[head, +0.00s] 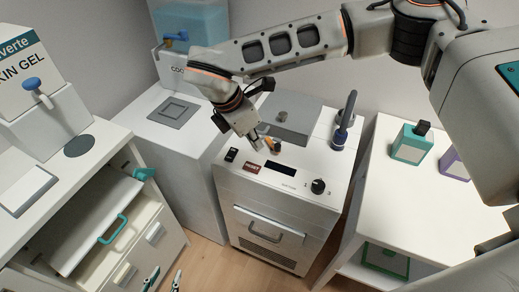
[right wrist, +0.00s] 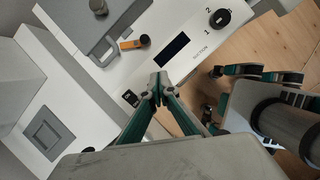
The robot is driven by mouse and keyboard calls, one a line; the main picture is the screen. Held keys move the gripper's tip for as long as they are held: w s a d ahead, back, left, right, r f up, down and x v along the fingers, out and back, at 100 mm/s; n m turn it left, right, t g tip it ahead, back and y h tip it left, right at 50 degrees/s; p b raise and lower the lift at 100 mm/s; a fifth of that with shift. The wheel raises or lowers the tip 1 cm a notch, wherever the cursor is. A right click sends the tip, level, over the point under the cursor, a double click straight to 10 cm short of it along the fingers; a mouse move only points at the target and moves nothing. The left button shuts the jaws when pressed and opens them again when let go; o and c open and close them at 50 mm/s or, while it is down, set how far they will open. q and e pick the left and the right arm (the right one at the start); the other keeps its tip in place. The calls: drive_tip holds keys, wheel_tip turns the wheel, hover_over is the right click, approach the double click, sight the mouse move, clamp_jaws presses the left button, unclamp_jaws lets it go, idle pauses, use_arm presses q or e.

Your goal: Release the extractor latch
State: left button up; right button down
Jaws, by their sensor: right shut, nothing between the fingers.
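The white extractor unit (head: 290,205) stands in the middle of the head view, with a grey lid (head: 300,116) on its top. A small orange latch (head: 276,148) lies at the lid's front edge; in the right wrist view the latch (right wrist: 130,44) shows beside a dark round knob. My right gripper (head: 259,148) is shut and empty above the panel, close to the latch and apart from it in the right wrist view (right wrist: 157,91). My left gripper (head: 164,281) is low at the bottom edge of the head view, its fingers apart and empty.
The panel carries a black switch (head: 231,154), a red reset button (head: 252,168), a dark display (head: 280,168) and a dial (head: 318,186). An open drawer (head: 95,225) stands left. A white table (head: 405,200) with bottles stands right.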

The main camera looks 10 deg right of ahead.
drive_tip(key=shift+s+v, duration=0.2)
drive_tip(key=shift+v, duration=0.95)
drive_tip(key=shift+d, duration=0.1)
